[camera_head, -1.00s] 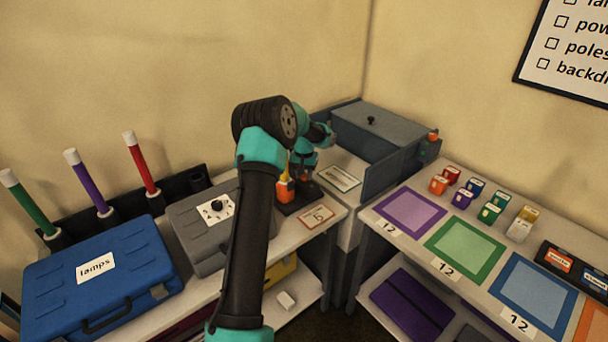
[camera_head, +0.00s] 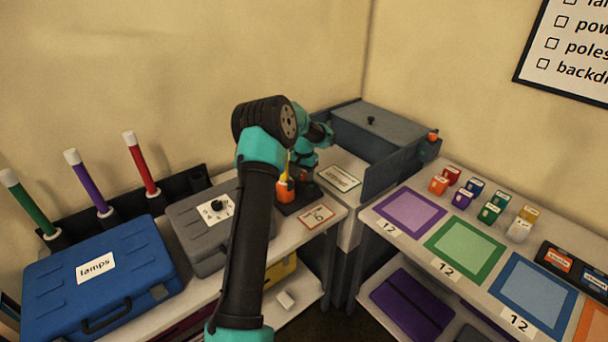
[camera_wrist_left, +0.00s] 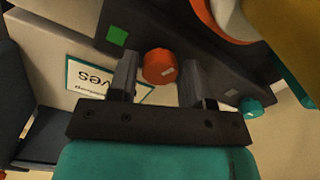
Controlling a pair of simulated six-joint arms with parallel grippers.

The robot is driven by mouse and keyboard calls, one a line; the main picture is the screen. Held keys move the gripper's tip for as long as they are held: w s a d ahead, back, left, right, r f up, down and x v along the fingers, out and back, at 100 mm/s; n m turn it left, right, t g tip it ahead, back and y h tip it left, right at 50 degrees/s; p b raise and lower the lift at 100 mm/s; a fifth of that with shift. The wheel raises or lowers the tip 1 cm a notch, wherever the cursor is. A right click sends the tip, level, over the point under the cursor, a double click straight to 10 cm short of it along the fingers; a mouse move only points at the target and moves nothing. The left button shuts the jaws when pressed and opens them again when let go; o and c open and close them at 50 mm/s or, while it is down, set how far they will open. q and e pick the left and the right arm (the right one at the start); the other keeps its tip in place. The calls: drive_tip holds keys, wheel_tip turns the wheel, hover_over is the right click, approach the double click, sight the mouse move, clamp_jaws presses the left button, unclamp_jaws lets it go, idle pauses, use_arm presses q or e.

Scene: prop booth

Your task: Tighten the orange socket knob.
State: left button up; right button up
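The orange socket knob (camera_wrist_left: 160,66) is round and sits on a dark block (camera_wrist_left: 205,60) in the left wrist view. My left gripper (camera_wrist_left: 158,80) has its two grey fingers apart, one on each side of the knob. A narrow gap shows at the left finger; whether the right finger touches cannot be told. In the head view my left gripper (camera_head: 304,172) is over the dark base on the back counter, and my arm partly hides it. A larger orange socket (camera_head: 285,190) with a yellow piece stands beside it. My right gripper is not in view.
A teal knob (camera_wrist_left: 250,107) is on the block's right side. A printed card (camera_head: 340,178) lies nearby. A grey box (camera_head: 380,122) stands behind right; a grey case (camera_head: 190,232) and blue lamps case (camera_head: 60,280) stand left. The right table holds coloured mats (camera_head: 410,212) and small blocks.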

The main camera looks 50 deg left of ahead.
sight(304, 175)
use_arm(q)
drive_tip(key=shift+o, duration=1.3)
wheel_tip(304, 175, up, 17)
drive_tip(key=shift+r, duration=0.2)
drive_tip(key=shift+d+f, duration=0.1)
